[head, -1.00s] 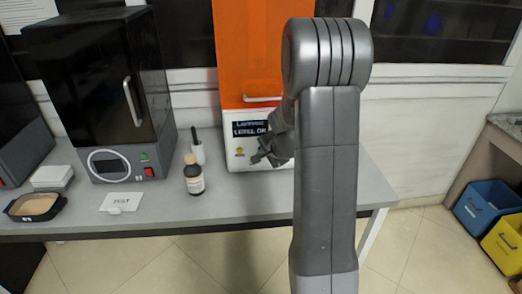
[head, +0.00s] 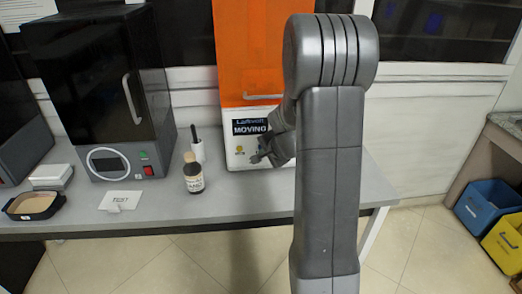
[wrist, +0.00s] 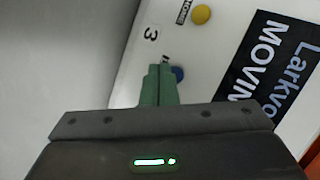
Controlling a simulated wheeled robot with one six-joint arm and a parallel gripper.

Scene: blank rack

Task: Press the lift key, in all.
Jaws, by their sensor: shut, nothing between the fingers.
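The orange-hooded machine (head: 247,50) stands at the back of the bench, with a white front panel. Its dark display (head: 250,126) reads "MOVING"; it also shows, tilted and cut off, in the wrist view (wrist: 268,68). A yellow key (wrist: 201,14) with a small label beside it sits near the top of the wrist view. A blue key (wrist: 179,74) is partly hidden by my fingertips, and its label is mostly covered. My gripper (wrist: 160,70) is shut and empty, its green tips at the blue key. I cannot tell whether they touch it. In the head view my gripper (head: 259,155) is at the panel.
A brown bottle (head: 193,176) and a white holder with a dark-handled tool (head: 197,150) stand left of the machine. A black oven-like unit (head: 100,95), a sign card (head: 120,201) and a tray (head: 35,205) are further left. Blue (head: 487,205) and yellow bins stand at right.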

